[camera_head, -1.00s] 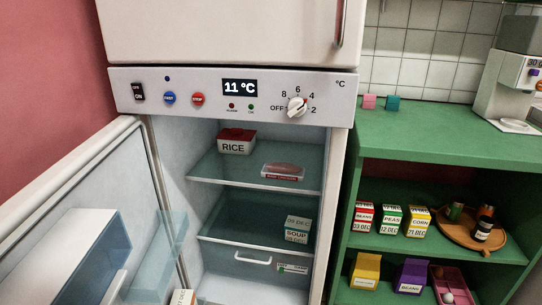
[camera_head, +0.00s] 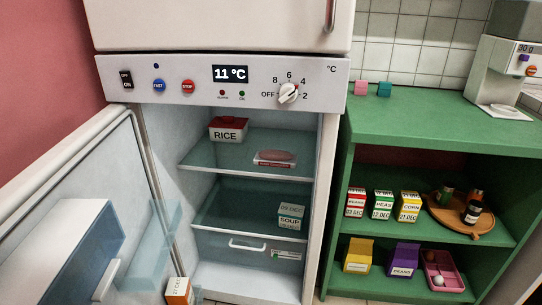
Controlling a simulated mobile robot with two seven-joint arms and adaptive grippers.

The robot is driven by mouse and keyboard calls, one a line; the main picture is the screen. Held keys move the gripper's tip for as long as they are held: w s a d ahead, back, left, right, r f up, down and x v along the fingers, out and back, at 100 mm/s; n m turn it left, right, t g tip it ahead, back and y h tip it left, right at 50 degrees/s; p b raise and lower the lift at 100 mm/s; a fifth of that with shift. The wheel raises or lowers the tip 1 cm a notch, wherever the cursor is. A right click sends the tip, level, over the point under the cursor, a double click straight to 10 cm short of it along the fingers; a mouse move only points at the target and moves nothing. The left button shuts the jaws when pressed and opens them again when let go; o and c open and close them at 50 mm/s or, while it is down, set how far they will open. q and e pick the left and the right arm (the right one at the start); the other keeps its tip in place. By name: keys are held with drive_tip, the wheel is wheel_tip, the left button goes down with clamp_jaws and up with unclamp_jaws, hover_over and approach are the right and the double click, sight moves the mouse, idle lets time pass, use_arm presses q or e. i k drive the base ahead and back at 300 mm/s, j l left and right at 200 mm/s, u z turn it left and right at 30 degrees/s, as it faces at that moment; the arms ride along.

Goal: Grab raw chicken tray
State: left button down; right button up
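The raw chicken tray (camera_head: 274,158) appears to be the small flat pack with pinkish contents and a red-and-white label on the fridge's upper shelf, near its front right. Its label is too small to read. It stands apart from the RICE box (camera_head: 228,129), a white box with a red lid to its left. The fridge door (camera_head: 75,215) is open, swung to the left. Neither of my grippers shows in the head view.
A SOUP box (camera_head: 290,215) stands on the fridge's lower shelf, above a drawer with a handle (camera_head: 247,244). An orange-and-white carton (camera_head: 179,291) is low by the door. A green shelf unit (camera_head: 430,122) with boxes and a round wooden tray (camera_head: 436,214) stands at right.

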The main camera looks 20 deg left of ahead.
sight(263, 156)
drive_tip(key=i+l+u, duration=0.3)
drive_tip(key=i+l, duration=0.5)
